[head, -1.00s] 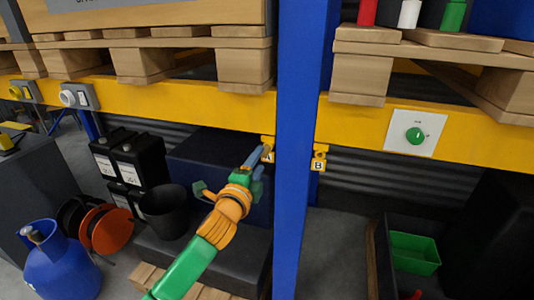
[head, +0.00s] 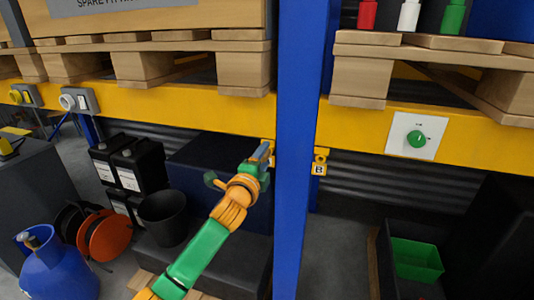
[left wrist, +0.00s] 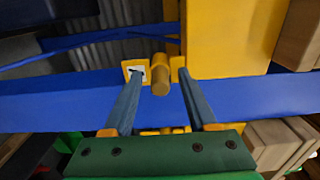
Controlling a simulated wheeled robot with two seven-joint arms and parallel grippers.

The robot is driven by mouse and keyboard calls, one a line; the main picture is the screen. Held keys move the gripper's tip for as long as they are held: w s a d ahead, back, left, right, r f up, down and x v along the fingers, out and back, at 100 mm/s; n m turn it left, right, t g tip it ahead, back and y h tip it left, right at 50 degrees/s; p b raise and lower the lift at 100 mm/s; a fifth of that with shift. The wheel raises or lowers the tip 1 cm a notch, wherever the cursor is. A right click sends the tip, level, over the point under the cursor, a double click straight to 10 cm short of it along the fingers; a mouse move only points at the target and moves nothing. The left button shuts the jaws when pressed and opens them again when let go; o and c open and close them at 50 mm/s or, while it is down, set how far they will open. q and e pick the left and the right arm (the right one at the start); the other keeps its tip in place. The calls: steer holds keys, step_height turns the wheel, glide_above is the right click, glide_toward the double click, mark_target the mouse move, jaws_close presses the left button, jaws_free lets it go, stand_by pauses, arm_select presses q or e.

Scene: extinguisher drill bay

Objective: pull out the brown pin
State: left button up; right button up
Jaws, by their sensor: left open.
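The brown pin (left wrist: 161,88) shows in the left wrist view as a short golden-brown cylinder, end towards the camera, at a yellow bracket (left wrist: 134,70) by the blue post. My left gripper (left wrist: 159,74) is open, with one blue-grey finger on each side of the pin and gaps between. In the head view my left gripper (head: 262,153) is at the left edge of the blue post (head: 298,150), just under the yellow beam, and hides the pin. A second yellow bracket marked B (head: 319,168) is right of the post. My right gripper is not in view.
The yellow beam (head: 190,117) runs across above my left gripper, with wooden pallets over it. A green round knob (head: 416,139) is on a white plate at right. A black bucket (head: 163,214), blue cylinder (head: 58,268) and green bin (head: 416,259) stand below.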

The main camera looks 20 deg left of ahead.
arm_select(q)
steer(key=shift+p, duration=0.45)
stand_by(0.5)
jaws_close()
stand_by(0.9)
steer(key=shift+s, duration=0.1)
stand_by(0.6)
steer(key=shift+s+p, duration=0.15)
steer(key=shift+p, duration=0.15)
steer(key=shift+s+r, duration=0.1)
steer(key=shift+s, duration=0.65)
steer(key=shift+s+a+p, duration=0.1)
steer(key=shift+s+p, duration=1.2)
steer(key=shift+s, duration=0.75)
